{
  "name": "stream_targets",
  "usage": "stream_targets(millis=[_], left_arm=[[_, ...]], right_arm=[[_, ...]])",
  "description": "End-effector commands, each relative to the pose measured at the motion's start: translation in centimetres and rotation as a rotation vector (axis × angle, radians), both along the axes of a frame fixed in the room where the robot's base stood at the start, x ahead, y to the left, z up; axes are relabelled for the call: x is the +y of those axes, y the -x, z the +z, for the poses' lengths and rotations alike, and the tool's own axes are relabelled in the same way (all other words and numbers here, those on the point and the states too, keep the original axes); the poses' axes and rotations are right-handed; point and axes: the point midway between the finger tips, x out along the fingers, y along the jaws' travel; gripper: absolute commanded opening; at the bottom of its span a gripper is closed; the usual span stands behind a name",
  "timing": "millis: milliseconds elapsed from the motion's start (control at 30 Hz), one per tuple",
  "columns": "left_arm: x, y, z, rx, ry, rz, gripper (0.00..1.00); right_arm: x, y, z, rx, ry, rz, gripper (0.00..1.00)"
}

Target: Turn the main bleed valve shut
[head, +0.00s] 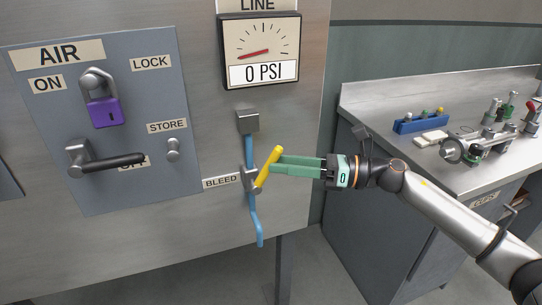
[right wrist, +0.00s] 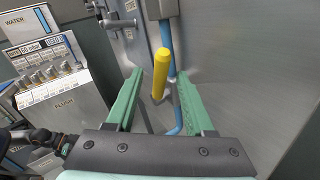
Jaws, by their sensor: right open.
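The bleed valve has a yellow handle (head: 269,166) on a small metal body (head: 247,179), set in a blue pipe (head: 254,215) beside the BLEED label (head: 220,182). The handle slants up to the right in the head view. My right gripper (head: 275,164) reaches in from the right with long green fingers at the handle. In the right wrist view, the yellow handle (right wrist: 160,72) stands between the two open fingers (right wrist: 158,78), with visible gaps on both sides. Contact is not clear.
A gauge (head: 261,49) above reads 0 PSI. The AIR panel (head: 60,185) to the left carries a purple padlock (head: 106,111) and a lever (head: 108,160) pointing right over its label. A steel bench (head: 375,110) with fittings and a blue rack (head: 420,123) stands at right.

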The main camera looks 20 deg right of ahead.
Motion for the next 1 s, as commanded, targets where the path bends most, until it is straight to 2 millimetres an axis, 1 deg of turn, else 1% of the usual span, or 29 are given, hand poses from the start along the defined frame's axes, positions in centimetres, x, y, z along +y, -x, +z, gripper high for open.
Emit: stream_targets(millis=[33,200,333,567,667,1000], left_arm=[[0.2,-0.1,0.4,-0.002,-0.003,0.004,0.5],[0.8,-0.1,0.5,-0.006,-0.01,0.014,0.5],[0.8,0.0,0.3,-0.002,-0.01,0.015,0.5],[0.7,0.1,0.2,0.0,-0.007,0.016,0.5],[0.7,0.2,0.2,0.002,-0.006,0.016,0.5],[0.5,0.1,0.4,-0.001,-0.003,0.014,0.5]], right_arm=[[0.8,-0.4,0.3,-0.002,0.0,0.002,0.53],[2.3,-1.2,0.1,0.0,0.0,0.0,0.53],[2.6,-1.5,0.0,0.0,0.0,-0.002,0.53],[2.7,-1.5,-0.1,0.001,0.0,-0.002,0.53],[2.7,-1.4,-0.1,0.001,0.0,-0.001,0.43],[2.6,-1.4,-0.1,0.001,0.0,-0.001,0.05]])
